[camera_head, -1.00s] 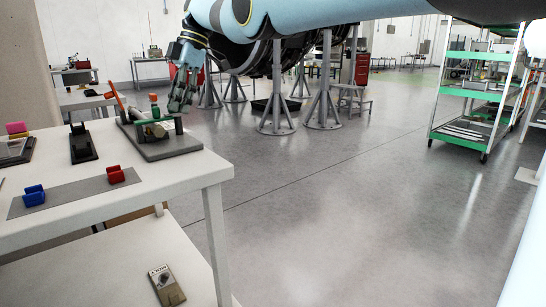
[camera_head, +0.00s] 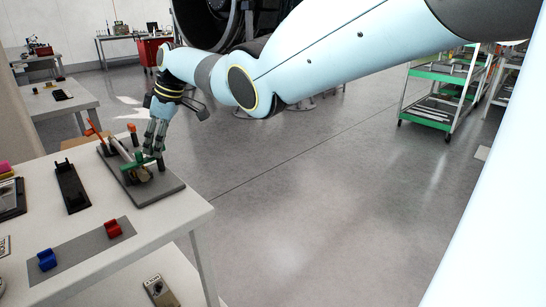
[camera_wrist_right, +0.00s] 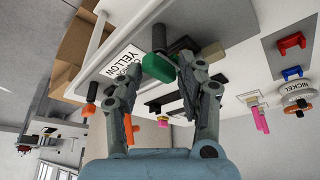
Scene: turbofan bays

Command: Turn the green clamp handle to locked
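The green clamp handle (camera_head: 135,161) is on a dark clamp board (camera_head: 168,190) near the right edge of the white table. My right gripper (camera_head: 153,151) reaches down to it from behind, fingers pointing down. In the right wrist view the gripper (camera_wrist_right: 160,62) has its fingers spread, with the green handle (camera_wrist_right: 158,68) between or just beyond the tips. I cannot tell if they touch it. An orange handle (camera_head: 93,130) rises at the board's left, and an orange-topped post (camera_head: 132,129) stands at its back. My left gripper is out of view.
On the white table (camera_head: 150,230), a red block (camera_head: 113,228) and a blue block (camera_head: 47,260) sit on a grey strip. A black holder (camera_head: 71,188) lies left of the clamp board. A lower shelf holds a small labelled box (camera_head: 159,290). Open floor lies right of the table.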

